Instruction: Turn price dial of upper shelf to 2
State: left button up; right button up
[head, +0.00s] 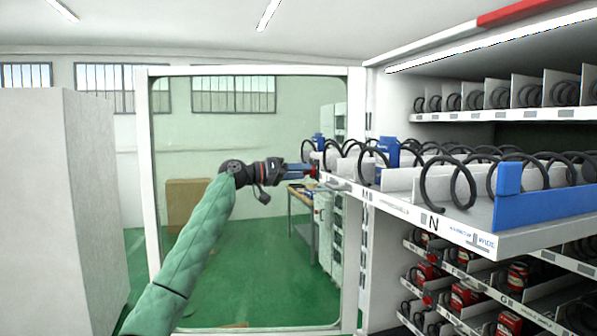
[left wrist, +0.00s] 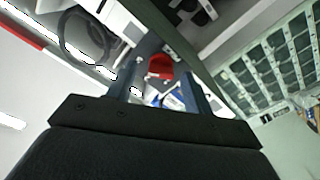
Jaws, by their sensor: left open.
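My left gripper (head: 303,171) reaches in from the left, level with the far front edge of the pulled-out shelf (head: 480,240). Its fingers point toward that edge. In the left wrist view the two fingers are apart, with a red dial (left wrist: 160,67) between and just past their tips. I cannot tell whether the fingers touch the dial. The number on the dial is too small to read. In the head view the gripper largely hides the dial. My right gripper is in neither view.
The pulled-out shelf carries black spiral coils (head: 447,182) and blue boxes (head: 386,152). Another shelf (head: 500,115) is above, and lower shelves (head: 470,290) hold red items. The open glass door (head: 355,120) stands behind my arm. A grey cabinet (head: 60,200) is at the left.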

pick_arm(q)
jog(key=shift+c, duration=0.2)
jog(key=shift+w+f, duration=0.1)
jog(key=c, duration=0.9)
